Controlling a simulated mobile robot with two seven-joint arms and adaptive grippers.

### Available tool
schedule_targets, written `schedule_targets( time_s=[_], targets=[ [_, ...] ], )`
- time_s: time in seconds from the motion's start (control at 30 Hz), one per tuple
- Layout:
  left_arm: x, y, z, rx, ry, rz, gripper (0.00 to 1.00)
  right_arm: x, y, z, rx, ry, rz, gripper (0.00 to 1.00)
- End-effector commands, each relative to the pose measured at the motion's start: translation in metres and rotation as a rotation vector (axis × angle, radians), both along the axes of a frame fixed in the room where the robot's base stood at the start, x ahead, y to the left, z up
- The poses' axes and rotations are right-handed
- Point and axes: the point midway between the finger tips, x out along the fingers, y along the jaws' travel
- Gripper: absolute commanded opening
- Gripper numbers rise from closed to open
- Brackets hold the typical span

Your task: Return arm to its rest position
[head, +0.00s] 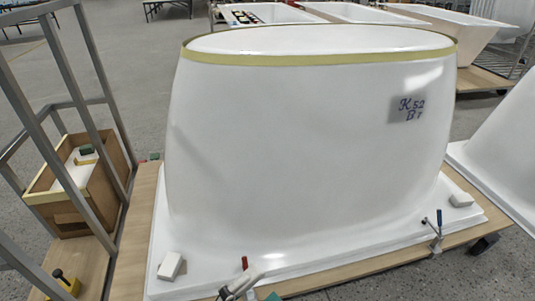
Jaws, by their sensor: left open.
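I cannot make out either gripper or either arm in the head view. A large white bathtub shell (300,140) fills the middle. A toggle clamp (437,235) with a blue handle sits at the flange's right front edge. A metal piece with a red handle (245,263), likely another clamp, is cut by the bottom edge.
A grey metal frame (95,75) stands at left, close to the shell. Behind it is a wooden box (85,205). A yellow and black item (63,282) lies at lower left. Another white shell (505,150) is close on the right. Open grey floor (135,60) lies behind left.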

Motion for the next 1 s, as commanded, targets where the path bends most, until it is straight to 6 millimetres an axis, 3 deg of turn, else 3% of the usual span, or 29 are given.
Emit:
schedule_targets(
  time_s=[0.1,0.3,0.57,0.6,0.7,1.0],
  targets=[
    [-0.002,0.04,-0.033,-0.257,0.385,0.154,0.85,-0.001,0.005,-0.004,0.025,0.008,-0.003,0.0],
    [-0.025,0.096,-0.093,-0.604,0.896,0.368,0.85,0.002,0.011,0.001,0.058,-0.004,-0.006,0.0],
    [-0.083,0.133,-0.152,-0.932,1.358,0.57,0.85,0.005,0.016,0.006,0.091,-0.013,-0.011,0.0],
    [-0.088,0.135,-0.153,-0.961,1.393,0.586,0.85,0.007,0.017,0.01,0.091,-0.021,-0.011,0.0],
    [-0.076,0.136,-0.13,-0.938,1.334,0.561,0.85,0.014,0.015,0.031,0.071,-0.06,-0.005,0.0],
    [-0.071,0.147,-0.103,-0.89,1.283,0.582,0.85,0.019,0.003,0.057,0.009,-0.086,-0.002,0.0]
  ],
)
